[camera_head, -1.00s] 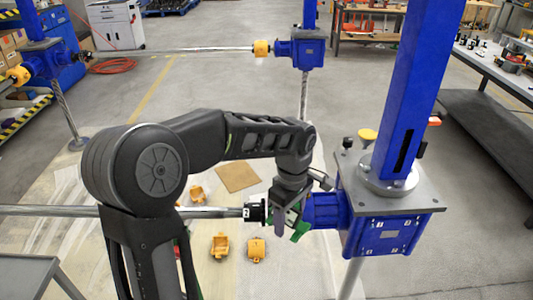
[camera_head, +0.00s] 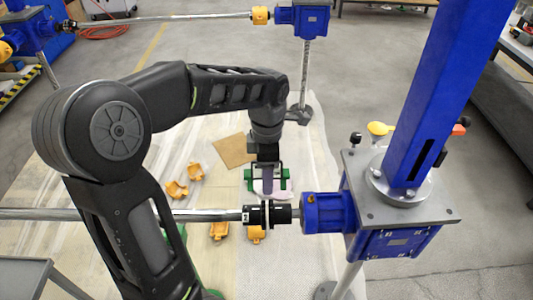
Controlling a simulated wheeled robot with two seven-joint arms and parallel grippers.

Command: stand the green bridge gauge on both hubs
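My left arm comes in from the left, and its gripper (camera_head: 267,182) points down just beyond the coupling. The green bridge gauge (camera_head: 283,182) shows on both sides of the fingers, which appear shut on it. Its middle is partly hidden by the fingers. The two black hubs (camera_head: 281,215) sit end to end on the line between the long steel shaft (camera_head: 215,215) and the blue screw jack (camera_head: 325,212). A pale ring shows between them. In the picture the gauge is above the hubs and apart from them. My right gripper is not in view.
Orange guard pieces (camera_head: 218,231) and a brown board (camera_head: 235,150) lie on the pale floor sheet. A blue column (camera_head: 435,100) rises from the near jack at right. A grey table corner (camera_head: 25,275) is at lower left. A second shaft crosses the back.

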